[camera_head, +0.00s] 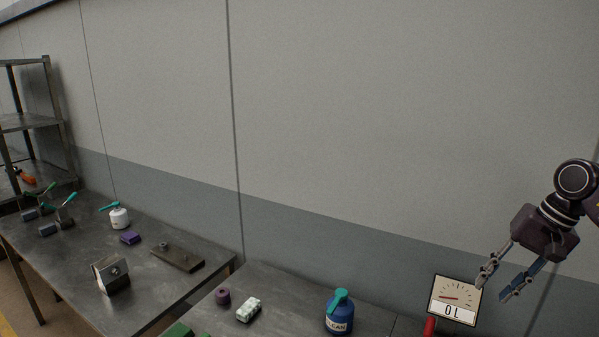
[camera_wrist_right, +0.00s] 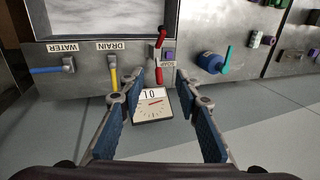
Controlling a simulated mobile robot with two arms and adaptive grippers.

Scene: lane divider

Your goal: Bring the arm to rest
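My right gripper (camera_head: 502,284) is raised at the right of the head view, its two fingers spread apart with nothing between them. It is also seen from behind in the right wrist view (camera_wrist_right: 160,110), open, with blue finger pads. Beyond the fingers in that view is the gauge sign (camera_wrist_right: 153,105), which the gripper does not touch. My left gripper is not in view.
A gauge sign (camera_head: 455,299) stands near the wall. A blue bottle (camera_head: 339,314), a white-green block (camera_head: 248,309) and a purple roll (camera_head: 223,297) stand on the near table. The left table (camera_head: 165,292) holds several items. A metal shelf (camera_head: 20,124) stands far left.

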